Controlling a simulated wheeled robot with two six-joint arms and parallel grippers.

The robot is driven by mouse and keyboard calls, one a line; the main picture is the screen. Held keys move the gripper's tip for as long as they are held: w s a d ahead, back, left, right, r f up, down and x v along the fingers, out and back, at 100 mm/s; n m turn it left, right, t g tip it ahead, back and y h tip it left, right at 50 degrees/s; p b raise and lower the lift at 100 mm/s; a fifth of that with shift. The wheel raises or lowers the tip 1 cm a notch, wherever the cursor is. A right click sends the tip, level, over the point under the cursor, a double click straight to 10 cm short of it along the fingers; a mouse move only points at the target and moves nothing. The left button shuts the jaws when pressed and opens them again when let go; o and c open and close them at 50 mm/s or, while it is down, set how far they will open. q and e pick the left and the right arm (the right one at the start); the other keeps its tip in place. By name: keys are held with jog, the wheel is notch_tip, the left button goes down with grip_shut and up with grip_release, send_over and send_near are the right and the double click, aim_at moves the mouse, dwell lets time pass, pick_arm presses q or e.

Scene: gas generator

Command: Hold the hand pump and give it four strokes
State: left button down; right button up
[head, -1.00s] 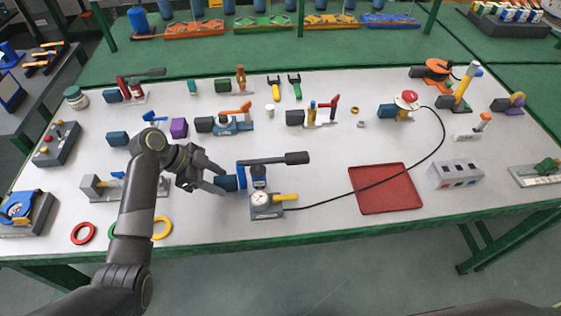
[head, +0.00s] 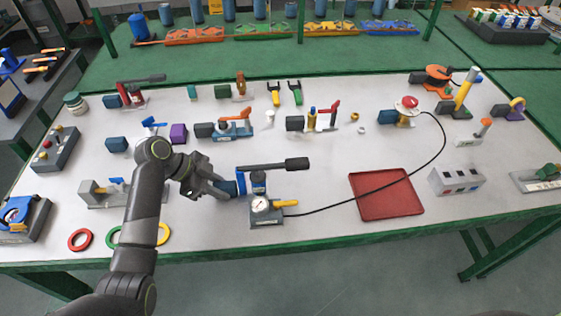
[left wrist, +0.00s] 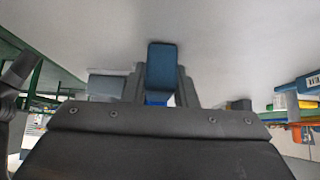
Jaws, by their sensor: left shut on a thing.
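The hand pump (head: 267,218) stands near the front edge of the table. It has a round white gauge, a yellow part, a blue bracket and a dark lever (head: 275,165) that reaches to the right, roughly level. A dark blue grip block (head: 230,187) sticks out of the pump's left side. My left gripper (head: 224,187) comes in from the left and is shut on this block. In the left wrist view the block (left wrist: 161,68) sits between the two fingers. My right gripper is in no view.
A black hose runs from the pump across the red tray (head: 410,207) to a device with a red top (head: 405,107). Red (head: 80,239), green and yellow rings lie left of the pump. A grey vise-like fixture (head: 98,195) stands behind them.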

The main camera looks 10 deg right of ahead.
pick_arm(q)
jog(key=c, duration=1.1)
grip_release()
jog(key=shift+a+r, duration=0.15)
jog(key=v, duration=1.1)
jog(key=shift+a+r, duration=0.2)
